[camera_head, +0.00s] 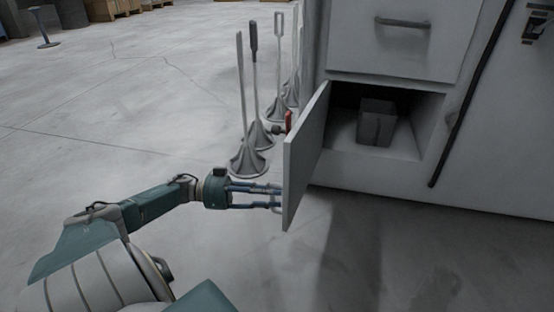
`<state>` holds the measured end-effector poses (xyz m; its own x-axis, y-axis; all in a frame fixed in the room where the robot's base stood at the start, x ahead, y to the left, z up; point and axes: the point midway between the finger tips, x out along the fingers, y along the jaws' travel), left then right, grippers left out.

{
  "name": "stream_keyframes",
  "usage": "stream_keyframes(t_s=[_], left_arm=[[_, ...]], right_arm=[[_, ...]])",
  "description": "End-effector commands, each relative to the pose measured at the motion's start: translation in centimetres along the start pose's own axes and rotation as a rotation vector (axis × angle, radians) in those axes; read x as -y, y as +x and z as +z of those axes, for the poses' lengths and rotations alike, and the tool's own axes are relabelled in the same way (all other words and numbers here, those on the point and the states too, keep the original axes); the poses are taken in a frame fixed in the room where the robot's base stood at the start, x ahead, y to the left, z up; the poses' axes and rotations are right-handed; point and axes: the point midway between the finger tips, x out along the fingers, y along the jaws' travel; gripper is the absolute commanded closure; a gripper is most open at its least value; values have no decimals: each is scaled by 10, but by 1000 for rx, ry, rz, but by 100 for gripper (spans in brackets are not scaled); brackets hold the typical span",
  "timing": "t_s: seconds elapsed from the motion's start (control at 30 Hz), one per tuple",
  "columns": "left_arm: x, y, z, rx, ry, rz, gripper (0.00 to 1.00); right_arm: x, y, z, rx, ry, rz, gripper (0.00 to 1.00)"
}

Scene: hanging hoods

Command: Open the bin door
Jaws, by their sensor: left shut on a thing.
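The bin door (305,155) is a white panel hinged at the left side of the cabinet's lower compartment. It stands swung well open, seen nearly edge-on. Inside the compartment stands a grey bin (376,123). My left gripper (278,197) reaches in from the left to the outer face of the door, near its free edge. Its fingers are closed on the door's handle, which is mostly hidden by the fingers and the door edge. My right gripper is not in view.
A white cabinet (480,165) fills the right, with a closed drawer (390,35) above the compartment. Several long-handled tools with cone-shaped bases (248,160) stand on the floor just left of the door. The floor in front of the compartment is clear. Wooden crates (105,10) stand far back.

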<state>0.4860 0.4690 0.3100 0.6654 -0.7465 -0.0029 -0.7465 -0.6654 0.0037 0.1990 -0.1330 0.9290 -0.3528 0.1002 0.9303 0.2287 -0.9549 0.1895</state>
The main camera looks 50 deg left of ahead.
Motion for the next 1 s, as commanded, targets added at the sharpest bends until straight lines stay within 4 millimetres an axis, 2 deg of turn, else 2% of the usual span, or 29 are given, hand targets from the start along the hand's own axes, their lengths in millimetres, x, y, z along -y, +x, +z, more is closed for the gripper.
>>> stream_keyframes(t_s=[0.03,0.5,0.53,0.57,0.6,0.87,1.0], left_arm=[[12,-4,-5,-5,-1,-31,100],[15,-6,-9,-8,3,-31,100],[15,-6,-9,-8,3,-31,70],[15,-6,-9,-8,4,-31,64],[15,-6,-9,-8,4,-31,62],[14,-6,-10,-10,7,-28,62],[14,-16,-9,-7,6,-28,62]], right_arm=[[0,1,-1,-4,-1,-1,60],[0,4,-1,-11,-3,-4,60],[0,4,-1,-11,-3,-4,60],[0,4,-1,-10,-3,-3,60],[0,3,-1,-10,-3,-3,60],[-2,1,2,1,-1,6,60],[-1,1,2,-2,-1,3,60]])
